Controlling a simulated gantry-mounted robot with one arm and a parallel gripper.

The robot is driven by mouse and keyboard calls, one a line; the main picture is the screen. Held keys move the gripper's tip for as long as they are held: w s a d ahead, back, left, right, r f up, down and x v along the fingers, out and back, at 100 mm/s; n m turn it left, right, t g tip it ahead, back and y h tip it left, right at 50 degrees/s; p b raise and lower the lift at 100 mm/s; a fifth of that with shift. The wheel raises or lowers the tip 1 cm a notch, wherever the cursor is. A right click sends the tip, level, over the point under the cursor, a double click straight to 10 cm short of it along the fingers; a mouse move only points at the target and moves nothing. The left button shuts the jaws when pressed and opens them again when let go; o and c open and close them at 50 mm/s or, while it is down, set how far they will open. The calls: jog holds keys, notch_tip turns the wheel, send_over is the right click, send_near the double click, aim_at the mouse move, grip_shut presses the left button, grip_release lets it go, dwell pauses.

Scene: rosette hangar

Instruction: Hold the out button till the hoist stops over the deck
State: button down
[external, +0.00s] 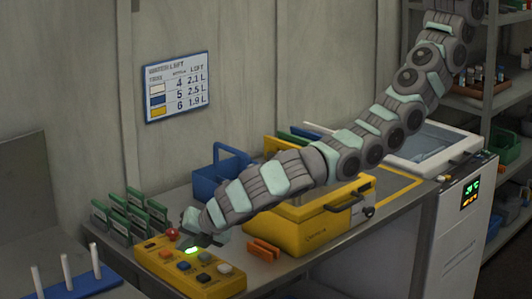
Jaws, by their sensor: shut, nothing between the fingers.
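A yellow control box (212,286) lies on the workbench at the lower left, with several coloured buttons and a lit green lamp (192,250). I cannot read the button labels, so I cannot tell which is the out button. My gripper (208,240) is shut and empty, pointing down at the far side of the control box, close to the lit lamp. I cannot tell whether its tips touch a button. No hoist or deck can be made out in this view.
A yellow case (312,232) stands under my arm, with orange clips (263,249) beside it. Several green-edged cards (130,212) stand in a rack at the left. A blue caddy (222,172) stands behind. A white basin unit (440,150) and shelves are at the right.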

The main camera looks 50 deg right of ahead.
aim_at(187, 265)
notch_tip(187, 265, up, 3)
jog(key=shift+r+p, duration=0.2)
jog(key=shift+p, duration=1)
jog(key=shift+f, duration=0.1)
